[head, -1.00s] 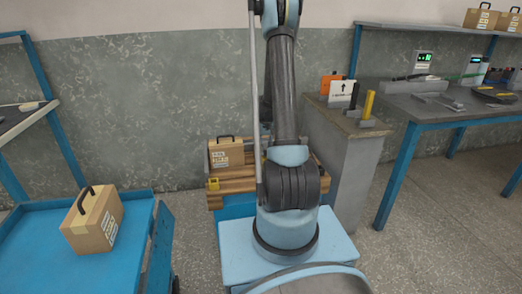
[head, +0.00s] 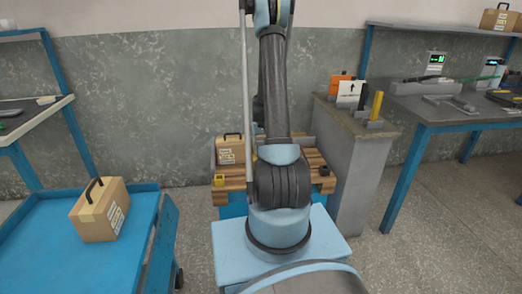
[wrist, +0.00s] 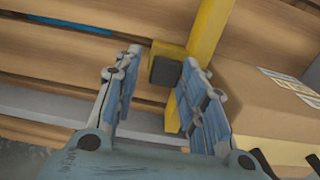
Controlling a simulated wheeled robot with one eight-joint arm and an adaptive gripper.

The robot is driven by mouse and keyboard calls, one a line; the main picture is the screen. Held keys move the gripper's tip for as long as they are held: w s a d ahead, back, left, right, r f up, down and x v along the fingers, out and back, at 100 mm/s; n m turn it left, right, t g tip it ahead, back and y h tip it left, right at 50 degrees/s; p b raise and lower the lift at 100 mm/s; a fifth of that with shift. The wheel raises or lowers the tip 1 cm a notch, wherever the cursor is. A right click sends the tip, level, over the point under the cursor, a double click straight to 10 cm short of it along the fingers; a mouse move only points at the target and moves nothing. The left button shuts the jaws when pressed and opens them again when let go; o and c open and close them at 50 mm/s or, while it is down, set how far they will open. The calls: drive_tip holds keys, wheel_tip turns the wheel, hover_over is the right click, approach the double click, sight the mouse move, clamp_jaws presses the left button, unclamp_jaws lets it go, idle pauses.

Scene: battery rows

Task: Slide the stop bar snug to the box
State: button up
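The cardboard box (head: 230,152) with a dark handle stands on a wooden slatted deck (head: 235,199) behind my arm in the head view. In the wrist view the box (wrist: 265,105) is at the right. A yellow bar (wrist: 207,32), seemingly the stop bar, crosses the slats beside the box, with a dark block (wrist: 165,66) at its left side. My gripper (wrist: 160,85) is open, its fingers apart. The bar runs down between the fingers and partly behind the right one. I cannot tell whether they touch. In the head view my gripper is hidden.
A blue cart (head: 35,235) with another cardboard box (head: 101,210) stands at the left. A grey pedestal (head: 362,165) with upright items stands close right of the deck. A blue-legged workbench (head: 455,120) is farther right. Floor between bench and pedestal is clear.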

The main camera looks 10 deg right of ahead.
idle(0.3)
wheel_tip(320, 180, up, 12)
idle(0.7)
